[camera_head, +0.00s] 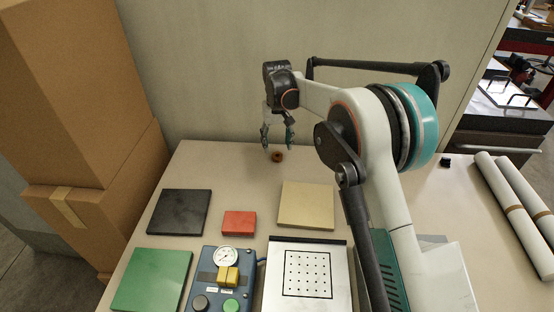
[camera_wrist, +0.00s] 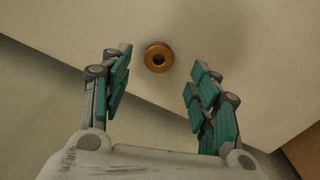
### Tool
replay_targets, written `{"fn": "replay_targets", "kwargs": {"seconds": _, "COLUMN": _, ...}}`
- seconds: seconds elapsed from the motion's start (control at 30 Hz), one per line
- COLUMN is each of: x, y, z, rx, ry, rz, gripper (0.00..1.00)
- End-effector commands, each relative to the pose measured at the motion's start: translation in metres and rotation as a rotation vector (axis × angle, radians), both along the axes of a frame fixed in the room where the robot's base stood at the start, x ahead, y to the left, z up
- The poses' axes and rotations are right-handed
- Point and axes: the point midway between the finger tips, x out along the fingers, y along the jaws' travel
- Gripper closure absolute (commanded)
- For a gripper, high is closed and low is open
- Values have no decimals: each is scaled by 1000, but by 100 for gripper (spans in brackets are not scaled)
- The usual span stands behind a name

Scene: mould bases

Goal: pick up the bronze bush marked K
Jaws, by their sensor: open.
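A small bronze bush (camera_head: 277,156) stands on the table near its back edge in the head view. In the wrist view it is a round bronze ring with a dark hole (camera_wrist: 158,57), seen from above. No K mark can be made out on it. My gripper (camera_head: 277,140) is above the bush in the head view. In the wrist view my gripper (camera_wrist: 160,80) is open and empty. The bush lies between the lines of the two fingers, slightly beyond their tips, and nearer the left finger. The gap in height between fingertips and bush cannot be told exactly.
The table holds a black plate (camera_head: 179,212), a red block (camera_head: 239,222), a tan plate (camera_head: 306,205), a green plate (camera_head: 152,280), a blue control box (camera_head: 209,272) and a dotted board (camera_head: 338,285). Cardboard boxes (camera_head: 70,110) stand left. Paper rolls (camera_head: 510,215) lie right. The table around the bush is clear.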

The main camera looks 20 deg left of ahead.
Motion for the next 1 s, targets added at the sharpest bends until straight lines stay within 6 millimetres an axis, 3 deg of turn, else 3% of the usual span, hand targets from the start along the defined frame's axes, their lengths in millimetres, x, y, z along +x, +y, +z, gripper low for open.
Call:
{"fn": "replay_targets", "kwargs": {"seconds": 0.17, "x": 0, "y": 0, "z": -10, "rx": 0, "ry": 0, "rz": 0, "gripper": 44}}
{"fn": "replay_targets", "kwargs": {"seconds": 0.43, "x": 2, "y": 0, "z": -48, "rx": 0, "ry": 0, "rz": 0, "gripper": 44}}
{"fn": "replay_targets", "kwargs": {"seconds": 0.7, "x": 2, "y": 0, "z": -53, "rx": 0, "ry": 0, "rz": 0, "gripper": 44}}
{"fn": "replay_targets", "kwargs": {"seconds": 0.77, "x": 2, "y": 0, "z": -53, "rx": 0, "ry": 0, "rz": 0, "gripper": 54}}
{"fn": "replay_targets", "kwargs": {"seconds": 0.93, "x": 2, "y": 0, "z": -53, "rx": 0, "ry": 0, "rz": 0, "gripper": 92}}
{"fn": "replay_targets", "kwargs": {"seconds": 1.0, "x": 2, "y": 0, "z": -53, "rx": 0, "ry": 0, "rz": 0, "gripper": 97}}
